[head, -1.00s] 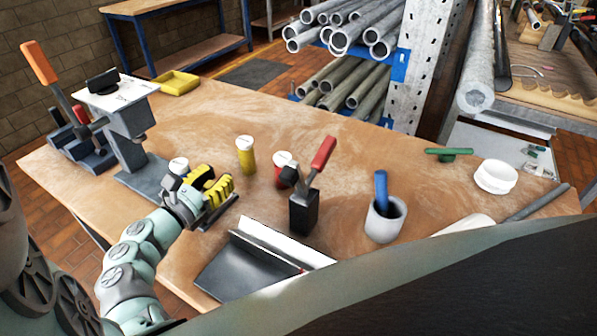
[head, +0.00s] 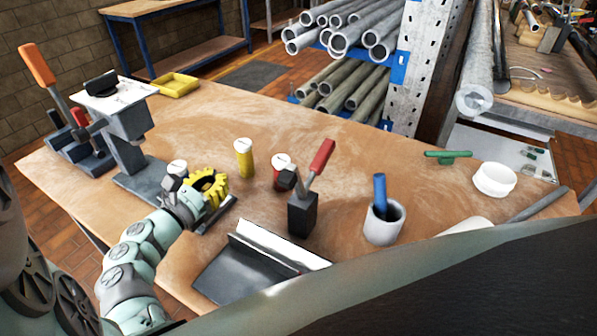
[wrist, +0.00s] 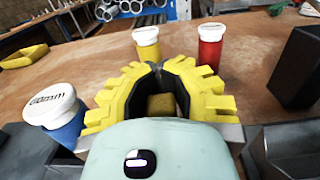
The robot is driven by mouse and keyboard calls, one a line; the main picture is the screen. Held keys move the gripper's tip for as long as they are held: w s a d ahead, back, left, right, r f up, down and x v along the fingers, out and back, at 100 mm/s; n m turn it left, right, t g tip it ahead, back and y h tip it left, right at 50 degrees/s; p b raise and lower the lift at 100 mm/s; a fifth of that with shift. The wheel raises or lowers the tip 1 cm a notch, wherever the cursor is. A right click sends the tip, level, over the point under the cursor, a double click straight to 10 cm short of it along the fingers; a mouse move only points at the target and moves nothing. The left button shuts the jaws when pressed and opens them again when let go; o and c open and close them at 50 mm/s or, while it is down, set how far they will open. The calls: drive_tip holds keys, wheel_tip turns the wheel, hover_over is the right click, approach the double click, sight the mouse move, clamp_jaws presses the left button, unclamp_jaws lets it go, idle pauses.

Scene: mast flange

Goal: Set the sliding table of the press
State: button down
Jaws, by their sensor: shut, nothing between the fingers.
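At the left of the table in the head view stands a grey post on a flat base, with a white-topped plate (head: 115,97) bearing a black block. Beside it is a dark device with a long orange-handled lever (head: 38,63). I cannot tell which of these parts is the press's sliding table. My gripper (head: 212,180) has yellow ribbed fingers and is in front of the post's base, apart from the plate. In the wrist view the fingertips (wrist: 157,69) meet and the fingers bow around an empty gap. Neither the plate nor the orange lever shows clearly there.
A white-capped blue canister (wrist: 57,112), a yellow one (wrist: 147,43) and a red one (wrist: 209,45) stand near my gripper. A red-handled lever on a black block (head: 303,212), a grey metal bracket (head: 245,268) and a white cup (head: 384,222) stand to the right. The table's back middle is clear.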

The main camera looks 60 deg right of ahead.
sight(174, 164)
drive_tip(key=w, duration=0.2)
drive_tip(key=p, duration=0.1)
drive_tip(key=shift+w+a+f+n+t, duration=0.1)
drive_tip(key=shift+w+a+n+t, duration=0.2)
drive_tip(key=shift+w, duration=0.1)
drive_tip(key=shift+w+a+p, duration=0.1)
drive_tip(key=shift+w+p, duration=0.35)
drive_tip(key=shift+w, duration=0.5)
drive_tip(key=w+b, duration=0.1)
drive_tip(key=w, duration=0.1)
drive_tip(key=w+b, duration=0.1)
drive_tip(key=w, duration=0.1)
drive_tip(key=w+b, duration=0.1)
drive_tip(key=w, duration=0.1)
drive_tip(key=shift+w+a+f, duration=0.1)
drive_tip(key=shift+w+a, duration=0.1)
drive_tip(key=shift+a, duration=0.05)
drive_tip(key=shift+w+a, duration=0.1)
drive_tip(key=shift+w, duration=0.4)
drive_tip(key=c, duration=1.3)
unclamp_jaws()
drive_tip(key=shift+a, duration=0.2)
drive_tip(key=o, duration=0.4)
drive_tip(key=shift+o, duration=0.6)
drive_tip(key=shift+s+d, duration=0.1)
drive_tip(key=shift+d, duration=0.05)
